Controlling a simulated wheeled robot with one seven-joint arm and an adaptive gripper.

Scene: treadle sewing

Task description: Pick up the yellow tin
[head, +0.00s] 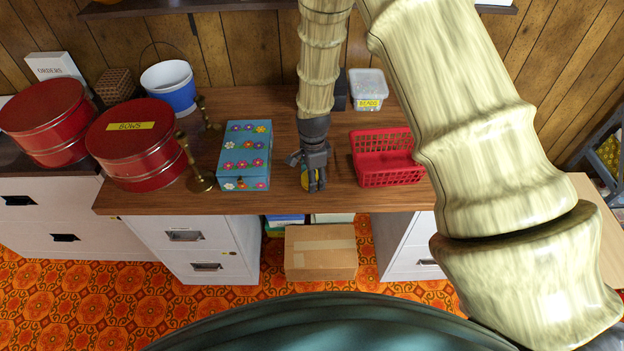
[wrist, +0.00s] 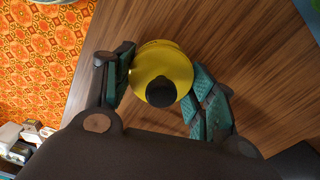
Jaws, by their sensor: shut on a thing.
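The yellow tin (wrist: 150,62) is round with a black knob on its top. In the wrist view it sits between my gripper's (wrist: 160,88) two teal-padded fingers, which press on it from both sides. In the head view my gripper (head: 312,183) points down near the front edge of the wooden desk (head: 230,203). Only a sliver of the yellow tin (head: 305,180) shows there behind the dark fingers. Whether the tin still touches the desk cannot be told.
A blue flowered box (head: 245,163) stands left of my gripper, and a red basket (head: 390,177) stands right. Brass candlesticks (head: 195,165) and red tins (head: 135,160) are further left. A clear tub labelled beads (head: 368,88) is behind. A cardboard box (head: 320,262) is on the floor.

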